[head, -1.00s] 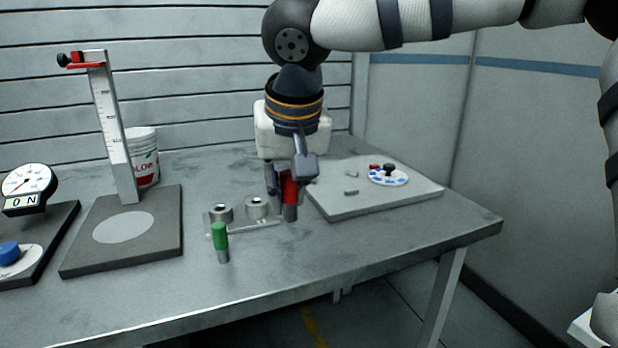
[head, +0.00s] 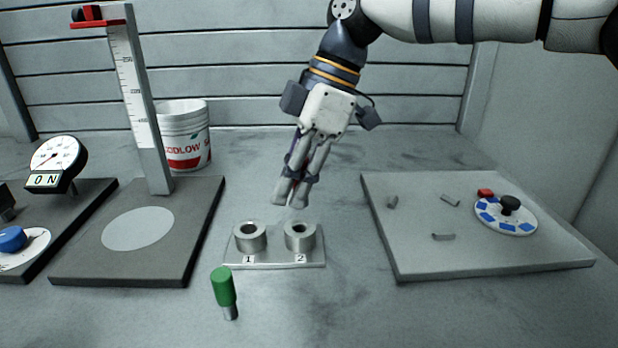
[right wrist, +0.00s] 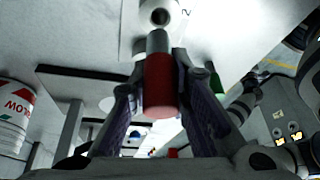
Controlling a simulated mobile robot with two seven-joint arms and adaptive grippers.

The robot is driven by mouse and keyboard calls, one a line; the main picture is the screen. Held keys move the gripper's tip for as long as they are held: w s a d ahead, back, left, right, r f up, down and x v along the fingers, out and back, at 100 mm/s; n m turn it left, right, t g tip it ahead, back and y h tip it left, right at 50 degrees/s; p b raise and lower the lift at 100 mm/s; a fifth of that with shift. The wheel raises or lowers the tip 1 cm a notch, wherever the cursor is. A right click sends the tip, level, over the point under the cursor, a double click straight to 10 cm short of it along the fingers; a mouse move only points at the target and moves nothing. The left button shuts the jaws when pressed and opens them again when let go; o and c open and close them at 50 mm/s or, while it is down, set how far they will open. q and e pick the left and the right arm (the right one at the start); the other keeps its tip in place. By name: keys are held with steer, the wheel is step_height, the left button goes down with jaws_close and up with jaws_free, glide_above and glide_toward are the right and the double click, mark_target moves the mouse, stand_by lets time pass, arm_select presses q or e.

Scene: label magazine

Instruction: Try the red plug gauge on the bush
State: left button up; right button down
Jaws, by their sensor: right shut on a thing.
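My right gripper (head: 291,192) is shut on the red plug gauge (right wrist: 163,88), whose bare metal end (right wrist: 158,42) points away from the wrist. In the head view the fingers hide the gauge. Two metal bushes, bush 1 (head: 250,242) and bush 2 (head: 300,242), stand on a small plate (head: 275,264) with number labels. The gripper is above and just behind them, apart from them. In the right wrist view a bush (right wrist: 158,14) shows just beyond the gauge's metal end. My left gripper is not in view.
A height gauge (head: 140,100) on a dark base and a dial gauge (head: 58,163) stand at the left. A white bucket (head: 184,140) is behind. A grey board (head: 410,250) with small pieces and a blue-marked disc (head: 490,222) lies at the right.

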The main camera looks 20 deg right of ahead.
mark_target(291, 229)
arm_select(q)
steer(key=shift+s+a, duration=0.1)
arm_select(e)
steer(key=shift+s+a+r, duration=0.1)
steer(key=shift+s+a, duration=0.05)
steer(key=shift+a, duration=0.05)
steer(key=shift+r, duration=0.15)
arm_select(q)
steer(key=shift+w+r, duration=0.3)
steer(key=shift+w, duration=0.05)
arm_select(e)
steer(key=shift+f, duration=1.9)
arm_select(q)
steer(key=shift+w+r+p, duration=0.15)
steer(key=shift+p, duration=0.2)
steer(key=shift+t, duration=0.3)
arm_select(e)
steer(key=shift+f, duration=0.5)
